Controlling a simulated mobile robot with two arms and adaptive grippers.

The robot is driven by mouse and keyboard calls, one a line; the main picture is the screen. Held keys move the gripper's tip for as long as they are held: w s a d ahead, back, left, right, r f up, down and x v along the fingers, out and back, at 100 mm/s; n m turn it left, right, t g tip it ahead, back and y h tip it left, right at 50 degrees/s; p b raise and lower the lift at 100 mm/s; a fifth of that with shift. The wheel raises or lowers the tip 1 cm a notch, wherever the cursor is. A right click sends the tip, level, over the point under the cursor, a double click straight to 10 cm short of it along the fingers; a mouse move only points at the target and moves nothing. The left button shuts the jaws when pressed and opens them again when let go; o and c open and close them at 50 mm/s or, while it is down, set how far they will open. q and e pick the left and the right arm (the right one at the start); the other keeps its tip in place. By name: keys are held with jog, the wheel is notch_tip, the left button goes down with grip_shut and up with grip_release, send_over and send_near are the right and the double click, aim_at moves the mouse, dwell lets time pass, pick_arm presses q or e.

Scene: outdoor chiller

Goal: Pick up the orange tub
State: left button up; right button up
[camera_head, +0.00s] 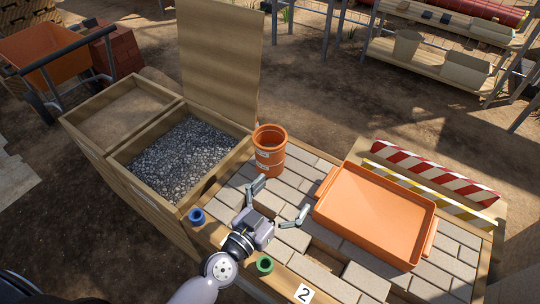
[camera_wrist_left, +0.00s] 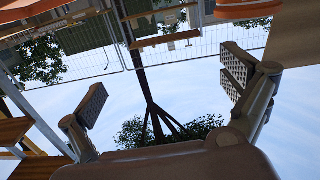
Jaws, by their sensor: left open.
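A round orange tub (camera_head: 269,155) with pale labels stands upright on the paved top of the workbench, near its back left edge. My left gripper (camera_head: 281,198) is open and empty in front of the tub, with its fingers spread and apart from it. In the left wrist view, my open fingers (camera_wrist_left: 165,85) have nothing between them. An orange rim at the top right there (camera_wrist_left: 250,8) looks like part of the tub, mostly cut off. My right gripper is not in view.
A wide orange rectangular tray (camera_head: 375,215) lies right of my gripper. A blue ring (camera_head: 196,216) and a green ring (camera_head: 265,265) sit along the front edge. A gravel bin (camera_head: 180,155) with a raised lid (camera_head: 220,60) adjoins on the left. Striped barriers (camera_head: 435,172) stand behind.

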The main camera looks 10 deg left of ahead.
aim_at(266, 148)
pick_arm(q)
jog(key=w+a+f+n+t+y, duration=0.25)
jog(key=a+n+y, duration=0.25)
jog(key=a+y, duration=0.25)
jog(key=shift+g, duration=0.35)
jog(key=w+b, duration=0.1)
jog(key=w, duration=1.1)
jog(key=shift+w, duration=0.35)
jog(key=w, duration=0.1)
jog(key=w+b, duration=0.1)
jog(key=w, duration=0.1)
jog(key=w+b, duration=0.1)
jog(key=shift+w+f, duration=0.2)
jog(key=shift+f, duration=0.05)
jog(key=shift+w, duration=0.4)
jog(key=shift+s+r, duration=0.1)
jog(key=shift+c, duration=0.6)
